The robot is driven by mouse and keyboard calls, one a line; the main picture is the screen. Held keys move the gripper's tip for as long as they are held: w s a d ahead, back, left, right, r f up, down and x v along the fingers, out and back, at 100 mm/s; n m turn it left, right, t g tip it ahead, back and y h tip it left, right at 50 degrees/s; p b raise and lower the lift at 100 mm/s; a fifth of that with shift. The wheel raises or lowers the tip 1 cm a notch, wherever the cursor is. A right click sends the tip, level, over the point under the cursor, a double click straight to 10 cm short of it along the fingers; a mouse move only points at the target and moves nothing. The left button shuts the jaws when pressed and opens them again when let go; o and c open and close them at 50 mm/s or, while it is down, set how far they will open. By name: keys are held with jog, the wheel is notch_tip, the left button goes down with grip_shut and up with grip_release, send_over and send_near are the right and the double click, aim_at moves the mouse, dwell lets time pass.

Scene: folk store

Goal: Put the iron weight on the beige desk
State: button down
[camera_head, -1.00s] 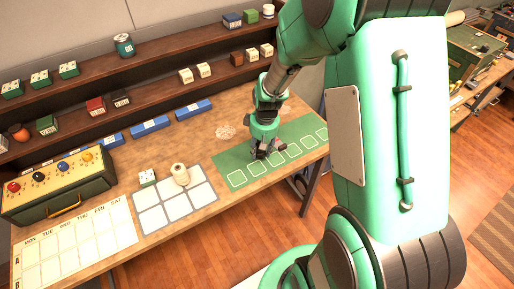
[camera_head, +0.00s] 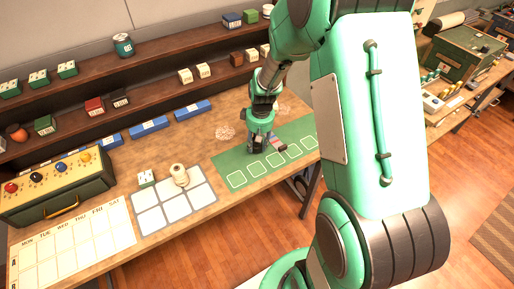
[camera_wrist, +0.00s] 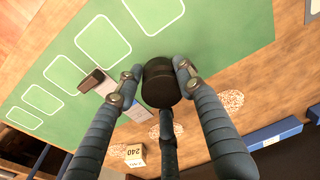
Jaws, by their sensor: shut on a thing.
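In the wrist view, my gripper (camera_wrist: 155,92) is shut on the dark, round iron weight (camera_wrist: 160,72), with its fingers around the sides. In the head view, my gripper (camera_head: 261,148) is low over the green mat (camera_head: 222,165), and its fingers hide most of the weight. I cannot tell whether the weight touches the mat. The tan wooden worktop (camera_head: 200,225) under the mat is the nearest thing to a beige desk.
A small brush-like item (camera_wrist: 92,80) lies on the mat beside my gripper. A white grid mat (camera_head: 150,222) holds a cream spool (camera_head: 179,175). A box with coloured knobs (camera_head: 58,188) stands at left. Shelves (camera_head: 95,122) line the back. Another cluttered bench (camera_head: 455,110) stands at right.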

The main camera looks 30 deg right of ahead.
jog(key=shift+f, duration=1.05)
jog(key=shift+f+b, duration=0.15)
jog(key=shift+b, duration=0.15)
jog(key=c, duration=1.1)
grip_release()
jog(key=r+p, duration=0.1)
jog(key=r, duration=0.2)
jog(key=r+p, duration=0.1)
jog(key=r, duration=0.3)
jog(key=s+r+p, duration=0.1)
jog(key=r, duration=0.3)
jog(key=shift+d+r, duration=0.15)
jog(key=shift+r, duration=0.05)
jog(key=shift+s+r, duration=0.1)
jog(key=shift+r, duration=0.25)
jog(key=shift+r, duration=0.1)
